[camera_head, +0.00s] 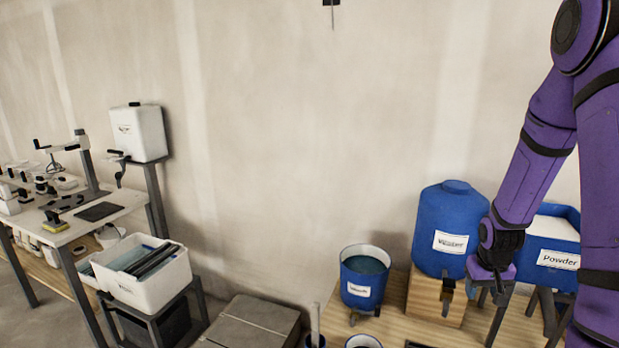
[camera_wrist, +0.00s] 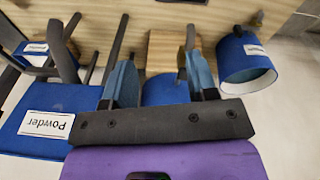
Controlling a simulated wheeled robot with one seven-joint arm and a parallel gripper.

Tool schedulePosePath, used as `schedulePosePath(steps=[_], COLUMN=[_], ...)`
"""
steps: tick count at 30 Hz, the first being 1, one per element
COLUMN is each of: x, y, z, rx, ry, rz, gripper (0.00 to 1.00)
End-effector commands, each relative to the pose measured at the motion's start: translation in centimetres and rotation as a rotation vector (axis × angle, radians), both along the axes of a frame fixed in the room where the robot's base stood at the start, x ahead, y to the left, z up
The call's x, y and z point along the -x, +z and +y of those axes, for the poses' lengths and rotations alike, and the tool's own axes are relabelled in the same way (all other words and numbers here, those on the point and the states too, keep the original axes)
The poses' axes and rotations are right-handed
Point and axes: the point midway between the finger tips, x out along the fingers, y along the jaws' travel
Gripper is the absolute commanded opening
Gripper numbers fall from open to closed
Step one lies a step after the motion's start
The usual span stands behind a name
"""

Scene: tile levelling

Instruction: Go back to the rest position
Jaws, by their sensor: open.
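My gripper (camera_head: 492,290) hangs at the lower right of the head view, in front of the blue containers. In the wrist view its two fingers (camera_wrist: 157,45) stand apart with nothing between them. My arm comes down from the upper right of the head view. The blue water jug (camera_head: 450,228) stands on a wooden block (camera_head: 428,303) just left of my gripper. The blue powder box (camera_head: 552,262) is behind my forearm and partly hidden by it; its label also shows upside down in the wrist view (camera_wrist: 45,122). No marked rest position is visible.
A blue bucket (camera_head: 364,275) with liquid stands left of the jug. A white tub (camera_head: 142,274) of dark strips sits on a stand at left. A worktable (camera_head: 105,208) with tools and a white jug (camera_head: 139,132) are farther left. Grey boxes (camera_head: 250,325) lie on the floor. The wall area is clear.

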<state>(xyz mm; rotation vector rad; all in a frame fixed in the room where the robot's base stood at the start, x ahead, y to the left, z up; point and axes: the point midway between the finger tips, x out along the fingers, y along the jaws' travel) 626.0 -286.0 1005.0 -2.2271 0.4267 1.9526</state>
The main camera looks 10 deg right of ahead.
Motion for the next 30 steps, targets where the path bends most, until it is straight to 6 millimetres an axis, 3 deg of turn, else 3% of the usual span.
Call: schedulePosePath(steps=[3,14,21,30], x=[-0.3,1.6,4.8,10.6], y=[4.4,15.4,21.3,27.1], z=[2.0,8.3,12.6,17.3], rx=[0.015,0.035,0.033,0.016], ry=[0.024,0.095,0.147,0.219], rz=[-0.032,-0.113,-0.170,-0.242], gripper=[0.53,0.53,0.53,0.53])
